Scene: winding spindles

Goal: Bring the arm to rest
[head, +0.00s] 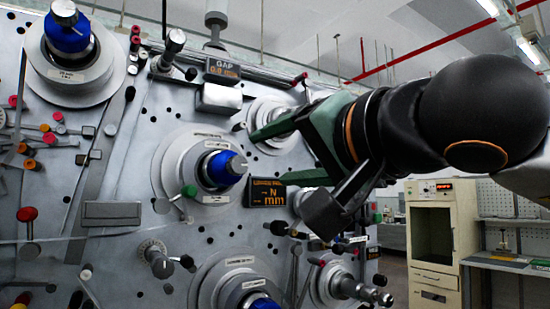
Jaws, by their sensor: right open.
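My right gripper (267,157) comes in from the right on a black arm. Its two green fingers are spread apart with nothing between them. They point left toward the panel, and the upper finger overlaps a grey spindle (267,108) in the picture. I cannot tell whether it touches. The middle spindle with a blue hub (225,168) is just left of the fingertips, outside them. Another blue-hubbed spindle (68,32) is at the upper left. My left gripper is not in view.
The grey machine panel (110,215) carries several knobs, levers and small posts. A gap display (222,69) and an orange-lettered display (268,193) stick out near the gripper. A bare metal spindle (350,287) is below. A cream cabinet (437,240) and a bench (505,262) stand at right.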

